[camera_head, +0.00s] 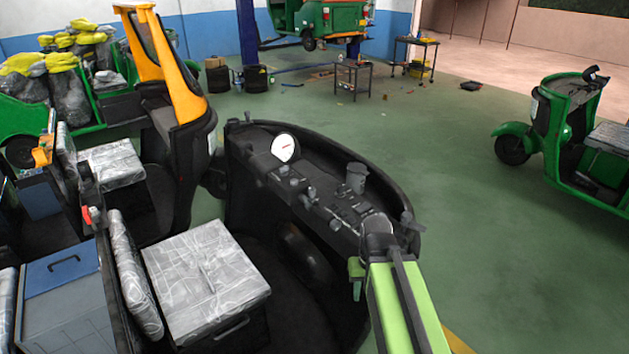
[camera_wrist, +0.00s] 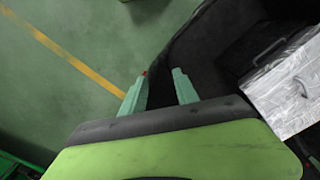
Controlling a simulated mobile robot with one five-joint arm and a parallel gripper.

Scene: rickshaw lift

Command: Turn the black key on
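The black dashboard (camera_head: 265,140) of the near rickshaw carries a round white gauge (camera_head: 285,148), several dark knobs and switches, and a grey cup-like part (camera_head: 356,177). I cannot tell which small dark part is the black key. My green arm enters the head view from the lower right and covers part of the dashboard's near right end. My gripper (camera_wrist: 160,76) shows two pale green fingers apart in the wrist view, with nothing between them. One green finger part (camera_head: 357,270) shows in the head view beside the dashboard's near edge. The wrist view shows no dashboard controls.
A plastic-wrapped seat (camera_head: 205,275) stands left of the dashboard; it also shows in the wrist view (camera_wrist: 290,85). A yellow floor line (camera_wrist: 70,55) crosses the green floor. Another green rickshaw (camera_head: 570,130) stands at the right. The floor between is clear.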

